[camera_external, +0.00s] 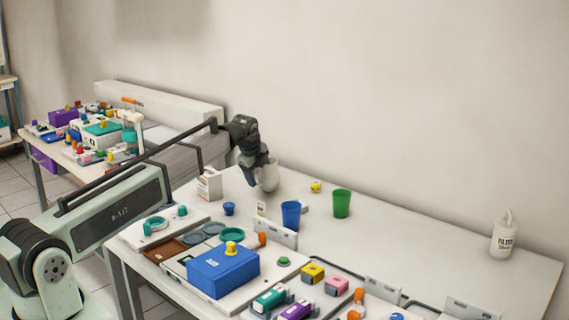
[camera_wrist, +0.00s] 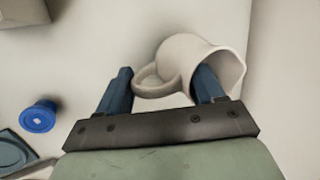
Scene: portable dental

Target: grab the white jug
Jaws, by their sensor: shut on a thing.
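The white jug (camera_wrist: 183,58) is at my gripper (camera_wrist: 162,88) in the wrist view. One blue-grey finger is at the jug's open mouth and the other is on the outer side beyond the handle (camera_wrist: 153,84). My gripper is shut on the jug. In the external view the jug (camera_external: 268,175) shows just under and right of my gripper (camera_external: 257,172), near the back edge of the white table. Part of the jug is hidden by the gripper there. I cannot tell whether its base touches the table.
A blue cup (camera_external: 291,214) and a green cup (camera_external: 342,204) stand in front and to the right. A white box (camera_external: 209,184) stands left of the jug. A blue box (camera_external: 223,271) and trays fill the front. The table's right middle is mostly clear, with a white bottle (camera_external: 503,238) at the far right.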

